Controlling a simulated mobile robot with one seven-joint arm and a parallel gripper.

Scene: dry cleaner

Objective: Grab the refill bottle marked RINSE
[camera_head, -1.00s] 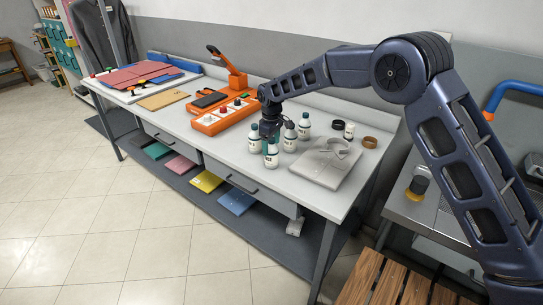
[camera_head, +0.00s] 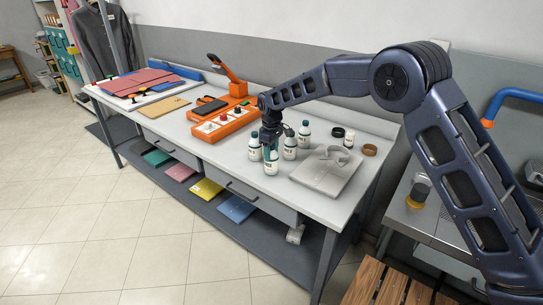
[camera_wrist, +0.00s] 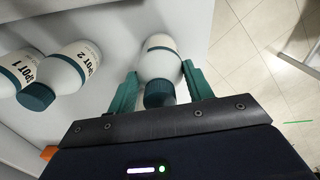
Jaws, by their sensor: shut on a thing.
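My gripper (camera_wrist: 158,90) is shut on a white bottle (camera_wrist: 160,56) with a dark teal cap and shoulder, one teal finger on each side. This is the front bottle (camera_head: 271,168) of a small group on the grey-white table. Its label is too small to read in the head view and does not show in the wrist view, so I cannot tell if it says RINSE. In the wrist view, a bottle marked SPOT 2 (camera_wrist: 72,66) and one marked SPOT 1 (camera_wrist: 22,70) stand to its left. I cannot tell whether the held bottle touches the table.
Another bottle (camera_head: 305,133) stands behind the group. A folded grey shirt (camera_head: 328,172) lies to the right, with a dark ring (camera_head: 338,132), a small jar (camera_head: 349,139) and a brown ring (camera_head: 369,150) behind it. An orange tray (camera_head: 226,123) lies to the left.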

